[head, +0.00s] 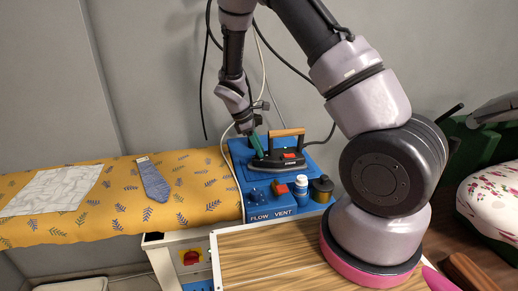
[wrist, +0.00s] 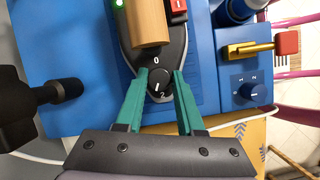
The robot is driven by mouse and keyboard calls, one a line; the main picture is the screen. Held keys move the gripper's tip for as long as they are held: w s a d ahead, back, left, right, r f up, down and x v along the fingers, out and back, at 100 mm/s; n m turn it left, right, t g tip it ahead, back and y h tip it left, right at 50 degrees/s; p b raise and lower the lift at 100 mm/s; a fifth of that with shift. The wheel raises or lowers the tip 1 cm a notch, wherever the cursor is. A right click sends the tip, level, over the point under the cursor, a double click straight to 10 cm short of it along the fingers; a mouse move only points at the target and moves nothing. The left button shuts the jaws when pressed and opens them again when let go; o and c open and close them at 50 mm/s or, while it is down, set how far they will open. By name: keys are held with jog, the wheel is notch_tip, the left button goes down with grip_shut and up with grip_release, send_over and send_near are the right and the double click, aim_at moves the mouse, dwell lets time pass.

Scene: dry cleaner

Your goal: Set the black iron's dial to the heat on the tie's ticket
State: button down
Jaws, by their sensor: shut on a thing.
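The black iron (head: 282,158) with a wooden handle (head: 287,133) rests on the blue station in the head view. In the wrist view its black dial (wrist: 159,84) has a white pointer line, with a 0 above it and a 2 below. My gripper (wrist: 161,77) has teal fingers shut on the dial from both sides. In the head view my gripper (head: 258,146) is at the iron's left end. The blue patterned tie (head: 154,182) lies on the yellow board, with a small pale ticket (head: 142,160) at its top; its writing is too small to read.
The blue station (head: 230,165) is marked FLOW VENT and carries bottles (head: 301,186), a small knob (wrist: 253,91) and a brass lever with a red end (wrist: 286,42). The yellow board (head: 105,220) holds a pale cloth (head: 55,190). A hose and cables hang behind.

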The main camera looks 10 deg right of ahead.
jog(key=m+g, duration=0.1)
jog(key=m, duration=0.2)
jog(key=m+g+y, duration=0.1)
jog(key=m, duration=0.2)
jog(key=shift+w+m, duration=0.15)
jog(key=shift+m, duration=0.15)
dwell(0.5)
jog(key=c, duration=0.5)
grip_release()
jog(key=v, duration=1)
jog(key=shift+w+r, duration=0.2)
jog(key=shift+r, duration=0.2)
jog(key=shift+d, duration=0.1)
